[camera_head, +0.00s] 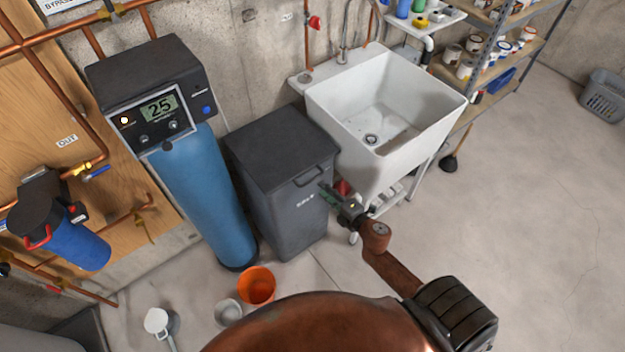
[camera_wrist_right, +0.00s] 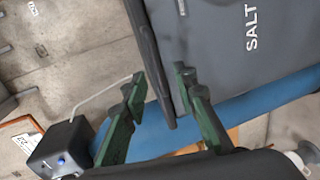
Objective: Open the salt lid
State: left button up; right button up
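The salt bin (camera_head: 293,212) is a dark grey box with a flat lid (camera_head: 280,148), which lies shut on top. The lid has a handle (camera_head: 309,177) on its front edge. My right gripper (camera_head: 328,194) is at the bin's front right, just below the lid's edge. In the right wrist view its green fingers (camera_wrist_right: 159,77) are apart, and the dark lid rim (camera_wrist_right: 148,50) runs between them in the picture. I cannot tell whether they touch it. The bin's side with the word SALT (camera_wrist_right: 225,45) also shows there. My left gripper is not in view.
A blue tank (camera_head: 203,190) with a control head stands left of the bin. A white sink (camera_head: 385,110) is close on the right. An orange bucket (camera_head: 257,286) and a small grey pail (camera_head: 228,312) stand on the floor in front.

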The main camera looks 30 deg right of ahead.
aim_at(313, 180)
jog(key=x, duration=0.7)
jog(key=shift+w+a+r+b, duration=0.1)
jog(key=shift+w+a+b, duration=0.05)
jog(key=shift+w+b, duration=0.25)
grip_shut()
dwell(0.3)
